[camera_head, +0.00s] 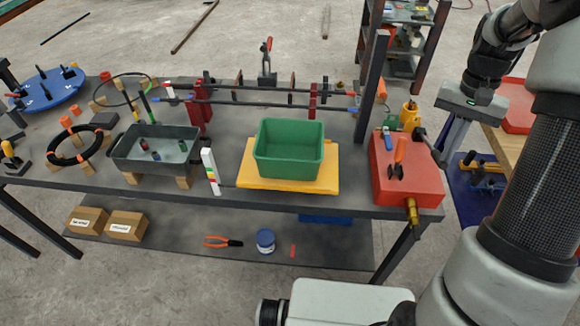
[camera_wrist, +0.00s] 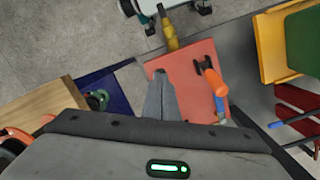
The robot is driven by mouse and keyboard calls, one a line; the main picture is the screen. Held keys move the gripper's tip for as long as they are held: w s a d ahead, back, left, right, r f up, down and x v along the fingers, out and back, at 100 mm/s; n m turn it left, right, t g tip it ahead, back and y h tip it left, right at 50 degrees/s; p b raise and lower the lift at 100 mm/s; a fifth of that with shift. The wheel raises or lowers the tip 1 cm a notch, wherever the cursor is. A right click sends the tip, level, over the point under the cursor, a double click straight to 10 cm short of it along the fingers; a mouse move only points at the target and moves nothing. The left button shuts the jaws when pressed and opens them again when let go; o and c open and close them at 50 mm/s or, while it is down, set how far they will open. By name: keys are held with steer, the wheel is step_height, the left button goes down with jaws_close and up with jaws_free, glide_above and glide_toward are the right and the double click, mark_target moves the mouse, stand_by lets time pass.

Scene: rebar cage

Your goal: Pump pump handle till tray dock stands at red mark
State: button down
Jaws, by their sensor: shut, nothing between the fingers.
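The box also shows in the wrist view (camera_wrist: 190,62), with the orange grip (camera_wrist: 213,82). A green bin (camera_head: 289,150) sits on a yellow platform (camera_head: 250,180), probably the tray dock. A white gauge strip (camera_head: 209,165) with coloured bands stands left of it; its red mark is too small to read exactly. My gripper (camera_head: 452,145) is shut and empty, right of the box, apart from the lever in the head view.
A grey tub (camera_head: 150,162), black rings and a blue disc (camera_head: 47,90) occupy the table's left part. A rebar frame (camera_head: 270,98) runs along the back. A blue mat (camera_head: 470,190) lies at the right.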

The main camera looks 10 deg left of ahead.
steer(key=shift+f, duration=0.15)
steer(key=shift+s+f+b, duration=0.2)
steer(key=shift+f+b, duration=0.15)
steer(key=shift+f, duration=0.2)
steer(key=shift+s+f+b, duration=0.15)
steer(key=shift+f+b, duration=0.2)
steer(key=shift+f, duration=0.3)
steer(key=shift+f, duration=0.45)
steer(key=w+r+p, duration=0.1)
steer(key=r+p, duration=0.3)
steer(key=r, duration=0.1)
steer(key=w+r+p, duration=0.1)
steer(key=r+p, duration=0.1)
steer(key=shift+w+r, duration=0.2)
steer(key=shift+w, duration=0.1)
stand_by(1.1)
